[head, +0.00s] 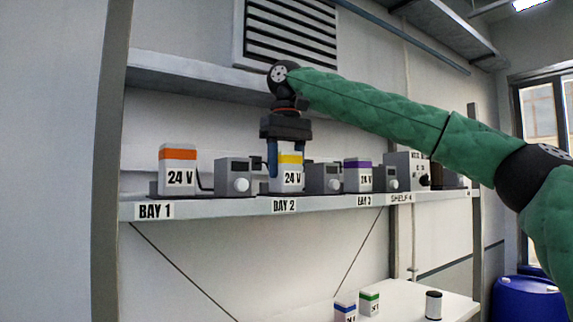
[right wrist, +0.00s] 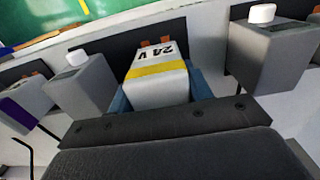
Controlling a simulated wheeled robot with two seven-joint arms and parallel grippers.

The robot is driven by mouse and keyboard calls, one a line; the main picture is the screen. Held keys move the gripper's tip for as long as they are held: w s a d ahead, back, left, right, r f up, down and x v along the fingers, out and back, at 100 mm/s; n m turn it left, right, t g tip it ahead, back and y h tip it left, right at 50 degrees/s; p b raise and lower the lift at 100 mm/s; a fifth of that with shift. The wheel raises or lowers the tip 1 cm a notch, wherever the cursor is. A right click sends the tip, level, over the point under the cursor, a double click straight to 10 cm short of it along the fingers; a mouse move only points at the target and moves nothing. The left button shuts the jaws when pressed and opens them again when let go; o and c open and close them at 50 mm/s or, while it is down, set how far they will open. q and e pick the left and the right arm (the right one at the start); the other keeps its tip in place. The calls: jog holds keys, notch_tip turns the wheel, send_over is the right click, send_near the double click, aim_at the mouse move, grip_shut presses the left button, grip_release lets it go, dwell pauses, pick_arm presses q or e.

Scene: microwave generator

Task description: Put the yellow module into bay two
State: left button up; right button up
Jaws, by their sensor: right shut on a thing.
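The yellow module (head: 288,179), a white block with a yellow band and a "24 V" mark, is upright at bay two, above the "BAY 2" label (head: 284,205). My right gripper (head: 288,160) comes down from above and is shut on it, with a blue finger on either side. In the right wrist view the module (right wrist: 157,87) sits between the blue fingers of the gripper (right wrist: 160,88), over a dark base with copper-coloured tabs beside it. I cannot tell whether its underside touches the base. My left gripper is not in view.
An orange-banded module (head: 178,170) stands at bay one and a purple-banded module (head: 358,175) at bay three. Grey boxes with white knobs (head: 237,180) stand close beside bay two. A lower table (head: 405,300) holds blue- and green-banded modules and a small cylinder.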

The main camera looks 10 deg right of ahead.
jog(key=shift+w, duration=0.1)
jog(key=o, duration=1.2)
jog(key=shift+f, duration=0.1)
jog(key=shift+r, duration=6.1)
